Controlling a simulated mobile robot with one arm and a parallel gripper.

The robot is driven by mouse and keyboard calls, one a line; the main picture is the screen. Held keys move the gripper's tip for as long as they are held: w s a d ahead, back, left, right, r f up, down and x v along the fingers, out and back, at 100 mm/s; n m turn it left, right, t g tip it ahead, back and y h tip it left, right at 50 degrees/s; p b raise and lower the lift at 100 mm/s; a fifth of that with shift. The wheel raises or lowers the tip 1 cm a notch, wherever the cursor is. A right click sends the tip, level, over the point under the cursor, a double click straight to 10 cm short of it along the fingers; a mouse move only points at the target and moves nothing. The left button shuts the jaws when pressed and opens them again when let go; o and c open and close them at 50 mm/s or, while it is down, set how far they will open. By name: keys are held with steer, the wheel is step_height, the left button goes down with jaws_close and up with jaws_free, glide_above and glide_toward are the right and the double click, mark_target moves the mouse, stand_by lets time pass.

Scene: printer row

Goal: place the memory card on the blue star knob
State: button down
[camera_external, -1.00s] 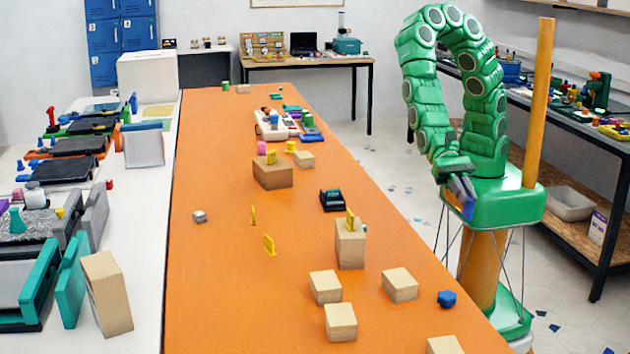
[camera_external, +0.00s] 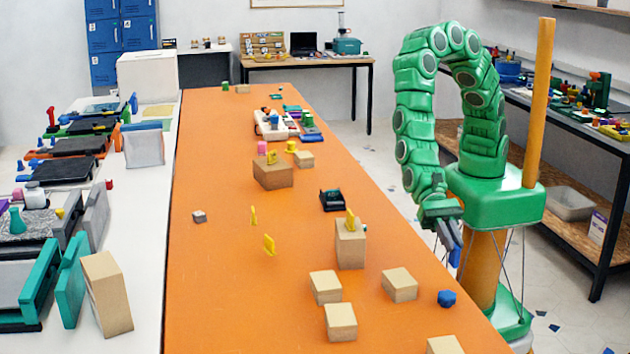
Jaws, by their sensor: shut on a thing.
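The blue star knob (camera_external: 447,298) sits on the orange table near its right edge. My gripper (camera_external: 455,254) hangs just past that edge, above and slightly right of the knob in the picture, and apart from it. It points down and is shut on a small blue piece (camera_external: 456,257), which looks like the memory card. Its shape is mostly hidden by the dark fingers.
Several tan blocks stand around the knob, with one (camera_external: 399,285) to its left and one (camera_external: 445,345) in front. A taller block (camera_external: 350,246) and a black device (camera_external: 332,200) stand further left.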

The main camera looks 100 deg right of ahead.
steer(key=shift+w+a+f, duration=0.25)
steer(key=shift+a+f, duration=0.05)
steer(key=shift+f, duration=0.7)
steer(key=shift+w+a+f, duration=0.2)
steer(key=shift+a+f, duration=0.15)
steer(key=shift+f, duration=0.7)
steer(key=shift+w+a+f, duration=0.25)
steer(key=shift+a+f, duration=0.05)
steer(key=shift+f, duration=0.7)
steer(key=shift+f, duration=0.1)
steer(key=c, duration=1.1)
jaws_free()
steer(key=shift+c, duration=0.2)
steer(key=v, duration=1.2)
